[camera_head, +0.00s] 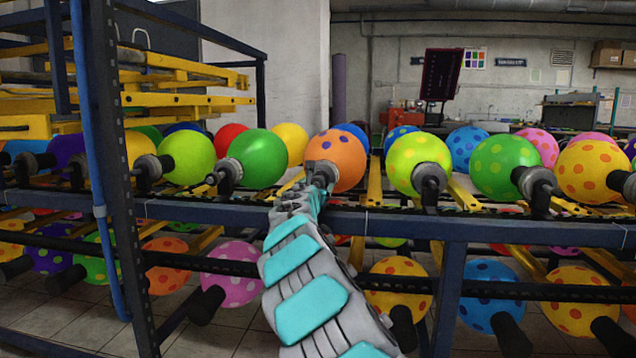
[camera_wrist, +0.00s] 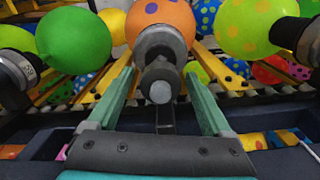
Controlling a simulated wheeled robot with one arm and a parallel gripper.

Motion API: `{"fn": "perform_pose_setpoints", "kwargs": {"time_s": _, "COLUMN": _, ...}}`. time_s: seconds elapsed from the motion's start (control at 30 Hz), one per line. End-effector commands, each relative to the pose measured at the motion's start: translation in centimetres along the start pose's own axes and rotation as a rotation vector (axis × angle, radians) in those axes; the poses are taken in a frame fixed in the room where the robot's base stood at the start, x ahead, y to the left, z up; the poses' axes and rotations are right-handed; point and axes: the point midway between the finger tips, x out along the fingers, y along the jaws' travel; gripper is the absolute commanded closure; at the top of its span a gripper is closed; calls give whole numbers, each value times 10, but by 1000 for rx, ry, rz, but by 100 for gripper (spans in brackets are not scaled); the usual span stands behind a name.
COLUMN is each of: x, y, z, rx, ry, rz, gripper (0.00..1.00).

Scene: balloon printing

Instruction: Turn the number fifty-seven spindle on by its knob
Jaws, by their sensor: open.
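In the wrist view a spindle with a grey collar (camera_wrist: 161,42) stands straight ahead, holding an orange balloon with purple dots (camera_wrist: 162,12). Its dark round knob (camera_wrist: 160,88) has a pale end and faces me. My gripper (camera_wrist: 160,76) is open, with one teal finger on each side of the knob and visible gaps between. No number is readable on this spindle. In the head view my gripper (camera_head: 318,176) reaches the same orange balloon (camera_head: 338,156) on the upper rail, and my arm hides most of the spindle and the knob.
A green balloon's spindle (camera_wrist: 18,72) with a small, unclear label is close on the left, and a yellow-green balloon's spindle (camera_wrist: 300,38) on the right. The blue rail (camera_head: 480,228) runs below the row. A blue upright post (camera_head: 118,190) stands at left.

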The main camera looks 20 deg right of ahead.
Motion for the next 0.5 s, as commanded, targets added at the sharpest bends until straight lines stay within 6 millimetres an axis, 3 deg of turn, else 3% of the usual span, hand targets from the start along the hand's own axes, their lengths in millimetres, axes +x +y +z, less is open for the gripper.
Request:
{"fn": "perform_pose_setpoints", "kwargs": {"time_s": 0.2, "x": 12, "y": 0, "z": 0, "rx": 2, "ry": 0, "rz": 1, "gripper": 16}}
{"fn": "perform_pose_setpoints", "kwargs": {"time_s": 0.5, "x": 14, "y": 0, "z": 0, "rx": 1, "ry": -1, "rz": 0, "gripper": 16}}
